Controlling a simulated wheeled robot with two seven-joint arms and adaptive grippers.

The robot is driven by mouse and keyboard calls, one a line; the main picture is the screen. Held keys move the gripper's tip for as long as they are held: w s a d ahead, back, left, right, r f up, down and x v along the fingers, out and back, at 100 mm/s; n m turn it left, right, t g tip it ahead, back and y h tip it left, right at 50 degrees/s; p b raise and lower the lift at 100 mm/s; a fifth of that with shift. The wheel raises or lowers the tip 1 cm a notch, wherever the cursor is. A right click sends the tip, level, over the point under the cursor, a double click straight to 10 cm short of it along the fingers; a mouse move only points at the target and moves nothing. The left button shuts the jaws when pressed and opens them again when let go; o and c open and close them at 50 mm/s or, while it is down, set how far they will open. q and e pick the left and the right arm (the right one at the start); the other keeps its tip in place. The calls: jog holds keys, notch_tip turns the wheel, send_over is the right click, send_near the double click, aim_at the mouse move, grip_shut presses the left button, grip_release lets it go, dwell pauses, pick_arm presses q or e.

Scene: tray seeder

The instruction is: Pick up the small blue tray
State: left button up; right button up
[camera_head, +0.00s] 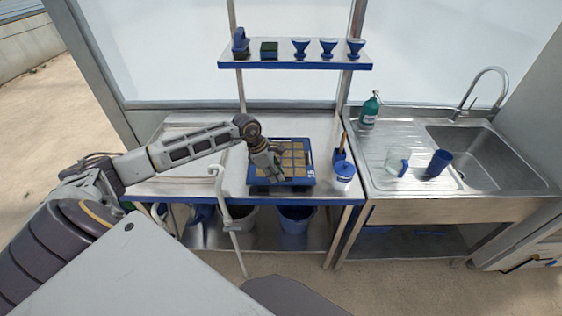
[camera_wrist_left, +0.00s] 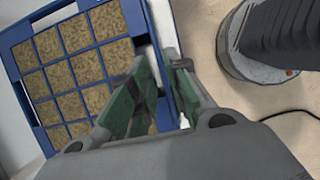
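The small blue tray (camera_head: 296,182) lies on the metal table, its square cells filled with brown material. It also fills the left part of the left wrist view (camera_wrist_left: 35,28). My left gripper (camera_head: 277,166) is at the tray's left front part in the head view. In the left wrist view, its green-padded fingers (camera_wrist_left: 162,72) stand apart, one over the tray's side and one by its outer edge. Part of the blue rim shows between them. I cannot tell whether either finger touches it. My right gripper is not in view.
A blue-and-white tub (camera_head: 343,172) stands just right of the tray. A shelf (camera_head: 290,66) with small blue items hangs behind. A sink (camera_head: 478,152) is at the right. Buckets stand under the table (camera_head: 294,222). A pale bent pipe (camera_head: 229,215) rises at the table's front.

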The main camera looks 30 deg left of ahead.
aim_at(280, 183)
pick_arm(q)
jog(key=shift+w+d+f, duration=0.1)
jog(key=shift+f, duration=0.2)
jog(key=shift+f, duration=0.1)
jog(key=shift+p+x, duration=0.8)
jog(key=shift+x, duration=1.7)
jog(key=shift+f, duration=0.1)
jog(key=shift+f+b, duration=0.25)
jog(key=shift+b, duration=0.05)
